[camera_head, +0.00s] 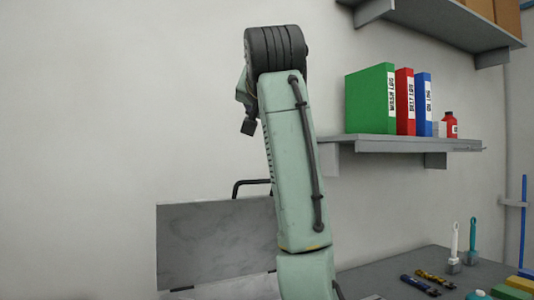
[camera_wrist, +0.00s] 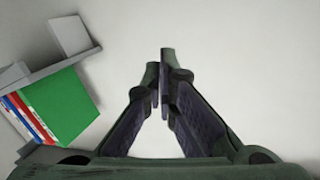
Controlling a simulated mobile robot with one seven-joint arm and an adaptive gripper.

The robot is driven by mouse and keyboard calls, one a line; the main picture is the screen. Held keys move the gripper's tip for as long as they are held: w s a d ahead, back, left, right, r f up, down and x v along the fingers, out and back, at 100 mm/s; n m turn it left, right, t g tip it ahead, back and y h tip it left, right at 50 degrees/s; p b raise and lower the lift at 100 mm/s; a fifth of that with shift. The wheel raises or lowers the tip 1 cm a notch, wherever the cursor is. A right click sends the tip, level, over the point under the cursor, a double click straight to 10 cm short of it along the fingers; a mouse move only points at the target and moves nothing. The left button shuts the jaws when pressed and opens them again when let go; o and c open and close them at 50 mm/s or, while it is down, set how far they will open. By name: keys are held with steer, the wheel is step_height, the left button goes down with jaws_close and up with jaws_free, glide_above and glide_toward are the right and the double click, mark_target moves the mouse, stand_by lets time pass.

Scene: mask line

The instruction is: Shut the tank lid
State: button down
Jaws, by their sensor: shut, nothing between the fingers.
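The tank lid (camera_head: 213,245) is a flat grey metal panel standing upright, raised open, at the lower middle of the head view. A black bar handle (camera_head: 236,187) shows at its top edge. My arm hides the lid's right part, and the tank below is mostly cut off by the frame's bottom edge. My gripper (camera_wrist: 160,68) is shut and empty in the wrist view, with its fingertips together against plain wall. In the head view it is mostly hidden behind my raised arm, above the lid. It does not appear to touch the lid.
A wall shelf (camera_head: 400,143) at right holds a green binder (camera_head: 368,100), red and blue binders and a red bottle (camera_head: 449,126). Another shelf (camera_head: 440,22) is above. A grey bench (camera_head: 395,268) at lower right carries brushes and small items. The left wall is clear.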

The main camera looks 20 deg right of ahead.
steer(key=s+f+n+g+y+p, duration=0.2)
steer(key=s+f+n+g+y, duration=0.15)
steer(key=n, duration=0.35)
steer(key=w+f+y+p, duration=0.2)
steer(key=w+f+p, duration=0.1)
steer(key=w+f, duration=0.35)
steer(key=shift+s+d+f+n+h, duration=0.15)
steer(key=shift+s+f, duration=0.25)
steer(key=shift+s, duration=0.3)
steer(key=shift+s+d+f+n+h, duration=0.15)
steer(key=shift+s+f, duration=0.25)
steer(key=shift+s, duration=0.25)
